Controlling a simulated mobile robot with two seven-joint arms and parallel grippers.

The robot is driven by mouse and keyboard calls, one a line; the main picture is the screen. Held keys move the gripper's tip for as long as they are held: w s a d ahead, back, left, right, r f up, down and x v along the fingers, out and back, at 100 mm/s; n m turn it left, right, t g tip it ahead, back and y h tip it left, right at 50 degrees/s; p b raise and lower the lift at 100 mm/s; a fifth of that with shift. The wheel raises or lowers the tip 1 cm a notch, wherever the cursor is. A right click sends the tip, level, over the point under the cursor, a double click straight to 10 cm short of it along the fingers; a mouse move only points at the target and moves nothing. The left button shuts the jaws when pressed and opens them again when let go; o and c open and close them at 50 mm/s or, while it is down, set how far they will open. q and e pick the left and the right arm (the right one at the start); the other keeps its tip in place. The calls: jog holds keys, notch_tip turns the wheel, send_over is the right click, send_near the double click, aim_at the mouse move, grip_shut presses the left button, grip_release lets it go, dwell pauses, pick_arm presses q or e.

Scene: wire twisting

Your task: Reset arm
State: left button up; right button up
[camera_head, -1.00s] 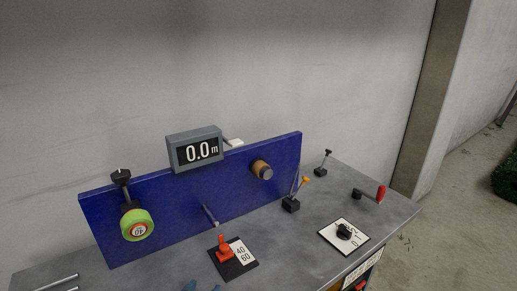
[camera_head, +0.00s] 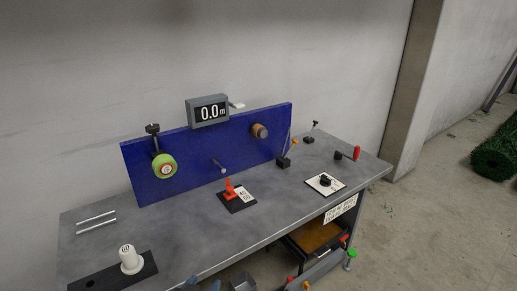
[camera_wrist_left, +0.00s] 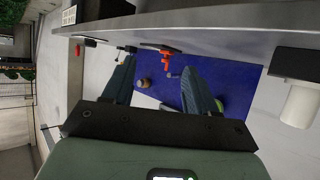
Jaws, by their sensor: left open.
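My left gripper (camera_head: 202,286) shows only by its blue-grey fingertips at the bottom edge of the head view, in front of the bench (camera_head: 210,245). In the left wrist view its two fingers (camera_wrist_left: 162,78) are spread apart with nothing between them. That view is tilted; beyond the fingers it shows the blue panel (camera_wrist_left: 235,82), the red lever (camera_wrist_left: 163,49) and the white knob (camera_wrist_left: 301,104). My left gripper touches none of these. My right gripper is not in view.
A green roll (camera_head: 495,155) lies on the floor.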

pick_arm(q)
jog(key=s+a+f+n+g+p, duration=0.1)
jog(key=s+f+g, duration=0.2)
jog(key=f, duration=0.6)
jog(key=s+f+n+g+p, duration=0.1)
jog(key=s+f+g, duration=0.15)
jog(key=f, duration=0.65)
jog(key=s+d+f+n+g+p, duration=0.1)
jog(key=s+f+n+g, duration=0.1)
jog(key=s+f+g, duration=0.2)
jog(key=s+d+f+n+g+h+p, duration=0.1)
jog(key=s+f+g, duration=0.3)
jog(key=s+f, duration=0.6)
jog(key=s+d+n, duration=0.1)
jog(key=s, duration=0.6)
jog(key=shift+s+p, duration=0.25)
jog(key=shift+p, duration=0.05)
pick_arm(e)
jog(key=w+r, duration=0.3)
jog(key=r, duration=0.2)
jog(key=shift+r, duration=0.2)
pick_arm(q)
jog(key=shift+a, duration=0.1)
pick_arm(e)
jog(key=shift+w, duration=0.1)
